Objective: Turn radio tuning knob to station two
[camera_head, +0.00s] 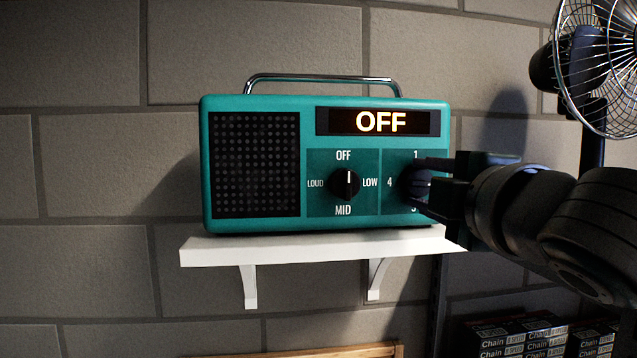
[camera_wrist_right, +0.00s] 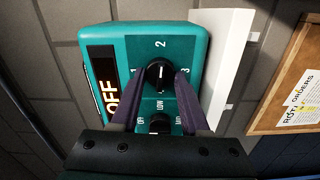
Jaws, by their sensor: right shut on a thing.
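A teal radio (camera_head: 250,225) stands on a white wall shelf, its display (camera_head: 380,122) reading "OFF". Its black tuning knob (camera_wrist_right: 160,76) sits among station labels, 2 at the top in the right wrist view. The knob's white mark lies along the line through the 2; which end points is too small to tell. My right gripper (camera_head: 418,184) is shut on the tuning knob, one finger on each side, and hides station 2 and most of the knob in the head view. The volume knob (camera_head: 345,184) is left of it, its mark up at OFF. My left gripper is out of view.
The white shelf (camera_head: 320,246) is narrow under the radio. A metal fan (camera_head: 600,70) stands at the upper right, above my right arm. Chain boxes (camera_head: 515,335) are below right. A cork board (camera_wrist_right: 290,95) is in the right wrist view.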

